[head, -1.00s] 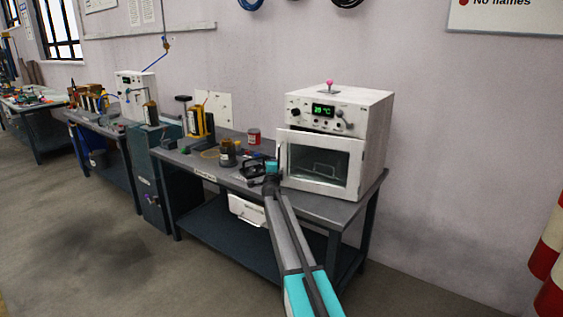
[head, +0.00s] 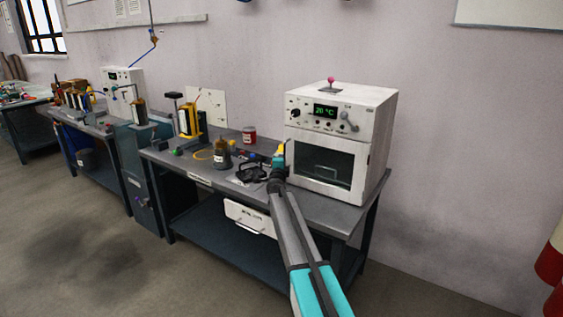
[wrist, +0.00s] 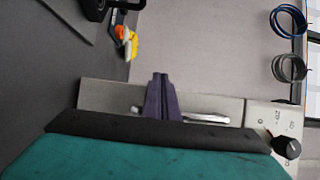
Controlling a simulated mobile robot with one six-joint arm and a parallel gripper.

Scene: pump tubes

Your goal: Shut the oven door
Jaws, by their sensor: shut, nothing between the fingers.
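The white oven (head: 378,135) stands at the right end of the bench. Its windowed door (head: 327,163) looks flush or nearly flush with the front in the head view; a small gap cannot be ruled out. In the wrist view the pale door (wrist: 105,95) reaches a little past the edge of the control panel (wrist: 270,117), and its metal handle (wrist: 205,118) is partly covered. My gripper (wrist: 160,76) has its dark purple fingers together and empty, in front of the door by the handle. Contact cannot be told. In the head view my wrist hides the fingers, near the door's left edge.
Left of the oven, the grey bench (head: 318,208) holds a dark jar (head: 222,156), a red can (head: 249,134) and a yellow-framed device (head: 188,121). A yellow item (wrist: 131,45) lies near the oven. The wall is behind; the floor in front is open.

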